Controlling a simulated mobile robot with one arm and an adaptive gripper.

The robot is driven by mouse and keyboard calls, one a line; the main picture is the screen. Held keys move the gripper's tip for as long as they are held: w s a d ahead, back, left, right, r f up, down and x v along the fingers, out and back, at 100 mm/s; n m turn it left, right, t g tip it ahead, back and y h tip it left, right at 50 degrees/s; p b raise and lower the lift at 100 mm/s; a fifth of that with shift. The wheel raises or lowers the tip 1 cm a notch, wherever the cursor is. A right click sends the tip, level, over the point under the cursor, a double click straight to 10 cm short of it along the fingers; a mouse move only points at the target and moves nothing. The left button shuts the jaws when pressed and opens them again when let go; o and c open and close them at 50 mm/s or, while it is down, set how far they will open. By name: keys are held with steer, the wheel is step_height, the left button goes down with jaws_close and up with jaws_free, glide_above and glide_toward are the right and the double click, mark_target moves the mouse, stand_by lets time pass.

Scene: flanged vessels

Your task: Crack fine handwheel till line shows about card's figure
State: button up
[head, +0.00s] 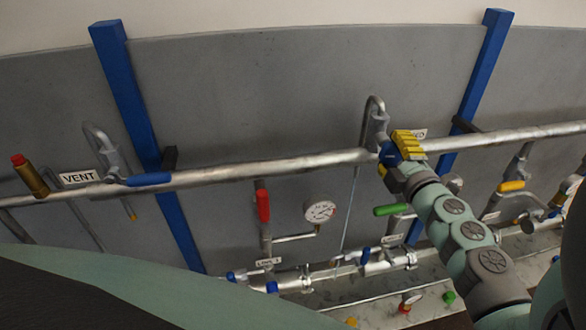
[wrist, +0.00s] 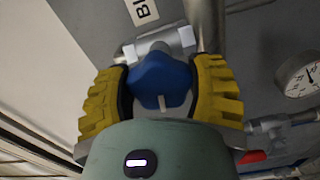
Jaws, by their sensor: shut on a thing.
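The blue handwheel (wrist: 162,82) sits between the two yellow fingers of my gripper (wrist: 160,62) in the wrist view. My gripper is shut on it, with one finger on each side. In the head view my gripper (head: 404,148) is at the pipe, right of centre, and a bit of the blue wheel (head: 389,155) shows beside it. A round pressure gauge (head: 320,210) with a white dial stands lower left of my gripper; it also shows in the wrist view (wrist: 298,76). Its reading is too small to tell. I cannot make out a card with a figure.
A long pipe (head: 270,168) crosses the grey vessel wall. Left of my gripper are a VENT tag (head: 78,177), a blue lever (head: 148,179) and a red lever (head: 263,205). A green handle (head: 391,209) lies just below my gripper. A thin pale line (head: 349,210) runs down nearby.

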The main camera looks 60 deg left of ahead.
stand_by(0.3)
steer(key=o, duration=1.2)
steer(key=shift+d, duration=0.1)
steer(key=v, duration=1.1)
steer(key=shift+d, duration=0.4)
steer(key=shift+s, duration=0.15)
